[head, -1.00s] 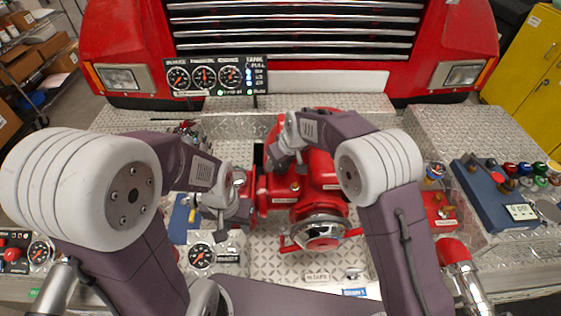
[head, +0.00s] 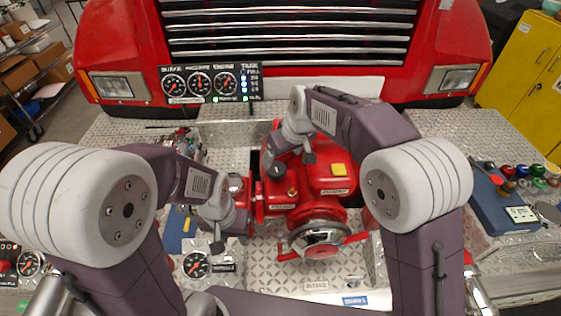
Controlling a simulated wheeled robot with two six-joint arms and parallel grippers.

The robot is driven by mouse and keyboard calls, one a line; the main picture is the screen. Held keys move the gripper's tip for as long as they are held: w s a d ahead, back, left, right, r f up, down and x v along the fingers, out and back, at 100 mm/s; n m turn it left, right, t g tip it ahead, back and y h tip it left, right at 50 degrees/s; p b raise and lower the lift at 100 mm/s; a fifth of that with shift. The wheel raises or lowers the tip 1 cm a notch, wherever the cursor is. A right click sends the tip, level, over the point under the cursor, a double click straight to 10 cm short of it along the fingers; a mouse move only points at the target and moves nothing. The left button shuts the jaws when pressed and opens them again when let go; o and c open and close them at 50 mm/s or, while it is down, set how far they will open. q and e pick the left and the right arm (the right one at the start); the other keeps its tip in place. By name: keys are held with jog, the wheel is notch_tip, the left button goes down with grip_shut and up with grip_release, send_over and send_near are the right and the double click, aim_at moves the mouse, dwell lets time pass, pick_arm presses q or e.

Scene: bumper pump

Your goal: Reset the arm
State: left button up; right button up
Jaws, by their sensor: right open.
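The red pump (head: 315,180) with a chrome-faced round outlet (head: 318,236) stands on the diamond-plate bumper in the middle of the head view. My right arm reaches in from the right, over the pump. My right gripper (head: 292,160) is open above the pump's upper left part, with nothing seen between its fingers. My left arm comes in from the left. My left gripper (head: 218,246) points down, left of the pump and near a small gauge box. Its jaws are too small and partly hidden to judge.
A panel of gauges (head: 210,83) stands at the back before the red truck's grille (head: 290,35). A gauge box (head: 207,264) sits at the front left of the pump. A blue tray (head: 500,205) with several coloured caps is at the right. Bare diamond plate (head: 455,130) lies at the back right.

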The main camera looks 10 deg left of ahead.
dwell(0.4)
jog(key=w+d+r+m, duration=0.2)
jog(key=d, duration=0.6)
jog(key=s+d+f+m+h+b, duration=0.1)
jog(key=s+d+f, duration=0.15)
jog(key=d, duration=0.25)
jog(key=s+d+f+m+h, duration=0.1)
jog(key=s+d+f, duration=0.15)
jog(key=d, duration=0.35)
jog(key=s+d+f+m+g, duration=0.1)
jog(key=s+d+f+m, duration=0.1)
jog(key=s+f, duration=0.3)
jog(key=s+d+f+m+g, duration=0.1)
jog(key=s+d+f, duration=0.3)
jog(key=s, duration=0.8)
jog(key=shift+d+f+m+h, duration=0.35)
jog(key=shift+m+h, duration=0.05)
jog(key=shift+m, duration=0.4)
jog(key=shift+s, duration=0.15)
